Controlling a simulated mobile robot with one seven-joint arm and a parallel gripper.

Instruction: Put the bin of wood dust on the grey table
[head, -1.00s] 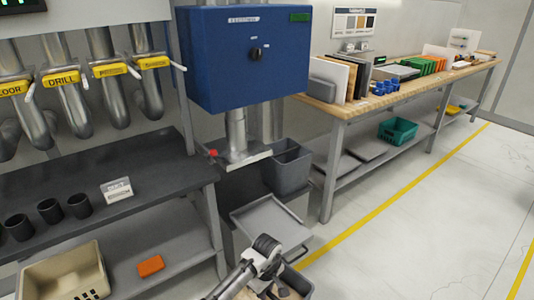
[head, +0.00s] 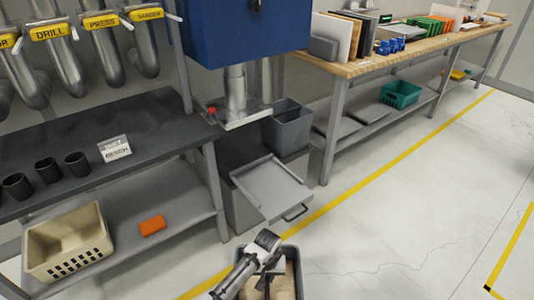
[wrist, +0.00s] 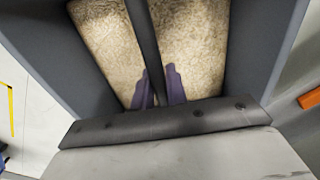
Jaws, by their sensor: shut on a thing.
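The bin of wood dust (head: 297,263) is a dark grey open box with tan dust inside, at the bottom of the head view. In the wrist view its grey wall (wrist: 52,62) surrounds the dust (wrist: 190,45), and a dark bar crosses the middle. My gripper (head: 270,268) reaches into the bin from above and is shut on it; its purple fingertips (wrist: 160,88) show at the bar. The exact grip point is partly hidden. The grey table (head: 70,145), with a dark grey top, stands at the left.
A grey tray (head: 270,187) juts out below another grey bin (head: 287,128). Open floor lies right.

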